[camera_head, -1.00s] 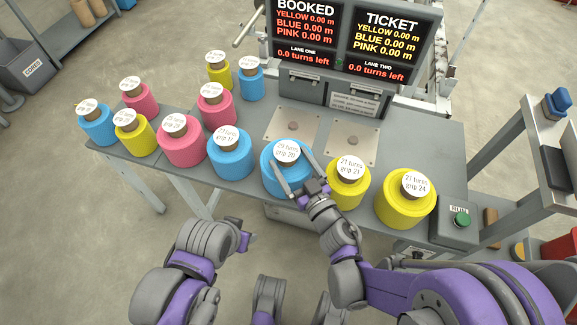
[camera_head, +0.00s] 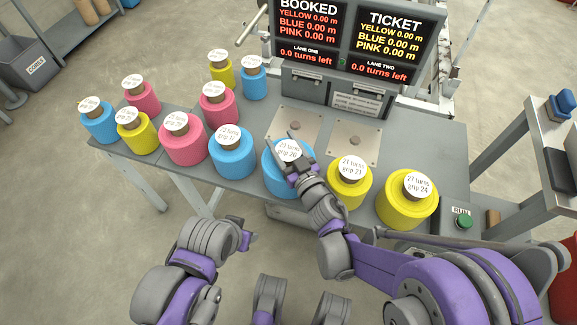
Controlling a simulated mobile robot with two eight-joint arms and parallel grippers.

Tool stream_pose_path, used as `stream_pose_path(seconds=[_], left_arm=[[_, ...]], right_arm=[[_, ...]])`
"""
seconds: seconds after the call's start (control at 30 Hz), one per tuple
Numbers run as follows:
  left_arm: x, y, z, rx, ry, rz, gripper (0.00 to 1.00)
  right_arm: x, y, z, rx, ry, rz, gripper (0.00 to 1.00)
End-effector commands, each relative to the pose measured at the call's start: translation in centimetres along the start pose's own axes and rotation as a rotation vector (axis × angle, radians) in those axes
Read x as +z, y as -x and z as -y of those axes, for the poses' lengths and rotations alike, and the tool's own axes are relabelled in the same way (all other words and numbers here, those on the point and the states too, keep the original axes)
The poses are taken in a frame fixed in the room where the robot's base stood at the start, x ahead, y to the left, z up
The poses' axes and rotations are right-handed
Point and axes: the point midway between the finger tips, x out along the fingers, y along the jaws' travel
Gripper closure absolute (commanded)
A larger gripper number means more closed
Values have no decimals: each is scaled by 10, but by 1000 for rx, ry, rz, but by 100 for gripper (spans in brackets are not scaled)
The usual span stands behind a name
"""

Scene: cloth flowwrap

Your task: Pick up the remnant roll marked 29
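The blue roll whose label appears to read 29 turns, grip 20 (camera_head: 272,178) stands upright at the front of the grey table. My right gripper (camera_head: 291,148) is over its top, close to the core and label, and covers part of its right side. Its fingers overlap the core in this view, so I cannot tell whether they are open or shut on it. My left gripper (camera_head: 246,238) hangs in front of the table, away from the rolls. Its finger state is unclear.
Close on the left is another blue roll (camera_head: 231,159), and on the right a yellow roll (camera_head: 347,192). Another yellow roll (camera_head: 404,206) stands farther right. Pink, blue and yellow rolls fill the left. Two metal plates (camera_head: 309,128) lie behind, before the display (camera_head: 352,42).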

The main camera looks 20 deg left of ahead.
Motion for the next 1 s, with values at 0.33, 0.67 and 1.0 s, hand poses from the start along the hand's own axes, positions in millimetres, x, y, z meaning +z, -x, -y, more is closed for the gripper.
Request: stream_pose_path(seconds=[0.33, 0.67, 1.0], left_arm=[[0, 0, 0, 0, 0, 0, 50], [0, 0, 0, 0, 0, 0, 50], [-4, 15, 0, 0, 0, -4, 50]], right_arm=[[0, 0, 0, 0, 0, 0, 100], [0, 0, 0, 0, 0, 0, 100], [-40, 1, 1, -1, 1, -1, 100]])
